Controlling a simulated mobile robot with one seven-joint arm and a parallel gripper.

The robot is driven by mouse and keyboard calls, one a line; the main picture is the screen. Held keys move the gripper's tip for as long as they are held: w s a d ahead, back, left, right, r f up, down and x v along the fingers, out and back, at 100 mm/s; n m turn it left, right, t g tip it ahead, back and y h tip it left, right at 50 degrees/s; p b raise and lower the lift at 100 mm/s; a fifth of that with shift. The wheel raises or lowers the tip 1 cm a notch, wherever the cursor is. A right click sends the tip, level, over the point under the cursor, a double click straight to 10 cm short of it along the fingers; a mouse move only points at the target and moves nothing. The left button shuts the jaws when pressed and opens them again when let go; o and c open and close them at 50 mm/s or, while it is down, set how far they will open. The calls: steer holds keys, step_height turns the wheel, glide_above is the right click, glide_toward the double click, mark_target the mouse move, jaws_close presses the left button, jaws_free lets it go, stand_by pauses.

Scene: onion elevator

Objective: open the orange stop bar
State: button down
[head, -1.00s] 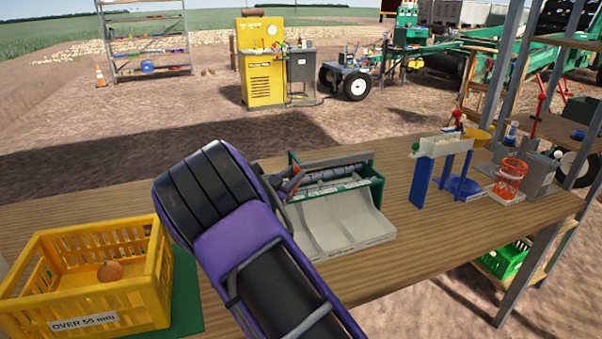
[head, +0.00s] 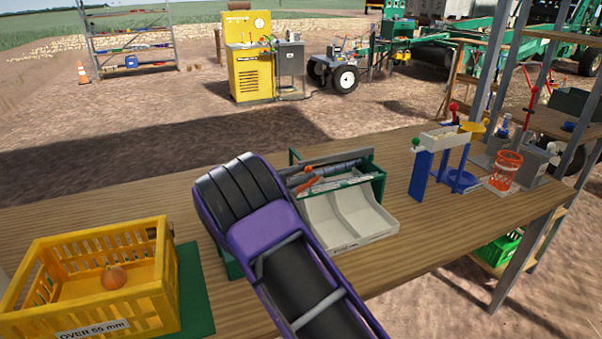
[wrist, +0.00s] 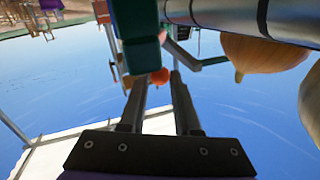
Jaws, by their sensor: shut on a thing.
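The orange stop bar (head: 318,183) shows as a slim orange strip across the front of the green-framed onion elevator (head: 378,187), above its pale two-bay chute (head: 345,219). My purple arm hides the bar's left end and my gripper in the head view. In the wrist view my gripper (wrist: 158,82) has its two dark fingers close around a small orange round end (wrist: 160,76), which appears to be part of the stop bar. An onion (wrist: 262,55) shows at the right of the wrist view, beside a metal roller (wrist: 240,12).
A yellow crate (head: 128,302) with one onion (head: 115,276) stands on a green mat (head: 195,285) at the left. A blue-legged stand (head: 423,175) and an orange basket (head: 506,170) stand at the right. The wooden table (head: 420,235) is clear in front of the chute.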

steer(key=shift+s+d+m+g+h, duration=0.15)
steer(key=shift+m+g+h, duration=0.35)
steer(key=shift+g, duration=0.25)
steer(key=shift+s+d+m+g+h, duration=0.1)
steer(key=shift+m+g+h, duration=0.3)
steer(key=shift+m+g, duration=0.3)
steer(key=shift+b, duration=0.3)
steer(key=c, duration=0.6)
jaws_free()
steer(key=v, duration=0.7)
steer(key=shift+s+a, duration=0.1)
steer(key=shift+a, duration=0.1)
